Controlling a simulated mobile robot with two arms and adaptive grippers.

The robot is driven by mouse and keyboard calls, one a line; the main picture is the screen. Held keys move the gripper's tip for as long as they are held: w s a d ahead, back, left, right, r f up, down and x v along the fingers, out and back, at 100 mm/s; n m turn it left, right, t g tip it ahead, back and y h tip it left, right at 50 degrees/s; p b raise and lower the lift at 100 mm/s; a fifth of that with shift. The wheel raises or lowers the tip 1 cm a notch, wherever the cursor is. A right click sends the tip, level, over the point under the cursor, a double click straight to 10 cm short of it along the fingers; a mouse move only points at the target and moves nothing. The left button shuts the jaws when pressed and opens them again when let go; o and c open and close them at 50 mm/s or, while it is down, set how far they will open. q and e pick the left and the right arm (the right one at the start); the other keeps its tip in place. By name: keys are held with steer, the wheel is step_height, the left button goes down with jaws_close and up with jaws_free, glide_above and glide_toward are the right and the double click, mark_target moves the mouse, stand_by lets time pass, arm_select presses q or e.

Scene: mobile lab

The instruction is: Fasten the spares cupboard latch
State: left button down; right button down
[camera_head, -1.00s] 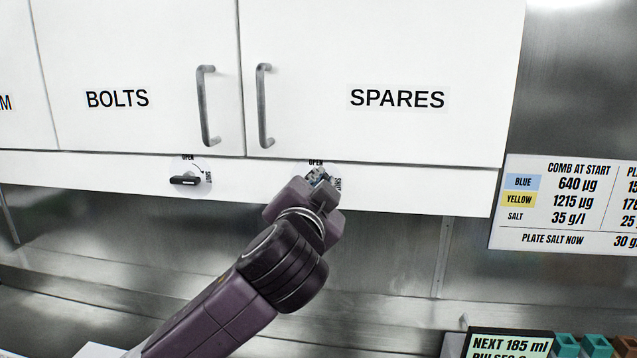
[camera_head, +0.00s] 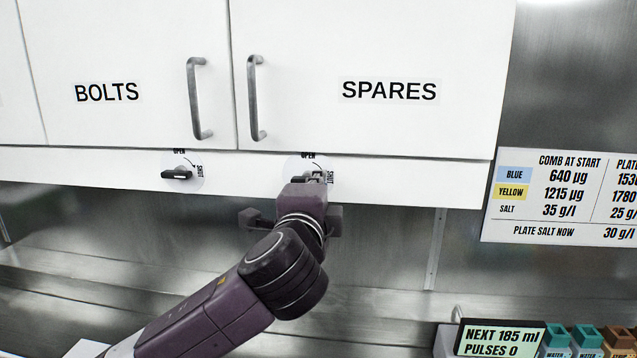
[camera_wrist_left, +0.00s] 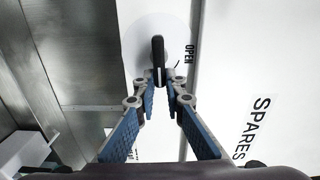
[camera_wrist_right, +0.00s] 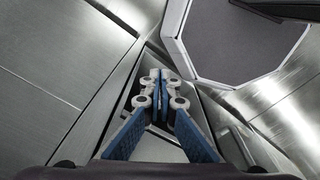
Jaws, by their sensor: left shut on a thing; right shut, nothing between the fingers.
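The spares cupboard (camera_head: 390,50) has its door closed above a white rail. Its latch dial (camera_head: 291,166) is on that rail, marked OPEN at the top and SHUT at the right. My left gripper (camera_head: 318,177) is at the latch and covers most of it in the head view. In the left wrist view its fingers close on the black latch handle (camera_wrist_left: 158,55), in front of the white disc. The handle lies level along the rail, in line with the SHUT side. My right gripper (camera_wrist_right: 160,76) is shut and empty in the right wrist view, away from the cupboard.
The bolts cupboard (camera_head: 110,50) is closed to the left, its latch (camera_head: 177,174) lying level. A notice (camera_head: 560,198) hangs at the right. A display (camera_head: 500,338) and coloured blocks (camera_head: 588,338) stand at lower right. Metal wall lies below the rail.

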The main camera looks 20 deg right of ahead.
arm_select(q)
steer(key=shift+f+m, duration=0.25)
steer(key=shift+m, duration=0.15)
steer(key=c, duration=2)
jaws_free()
steer(key=shift+r, duration=0.1)
steer(key=shift+s, duration=0.15)
steer(key=v, duration=1.1)
steer(key=shift+s+a, duration=0.15)
steer(key=shift+s, duration=0.25)
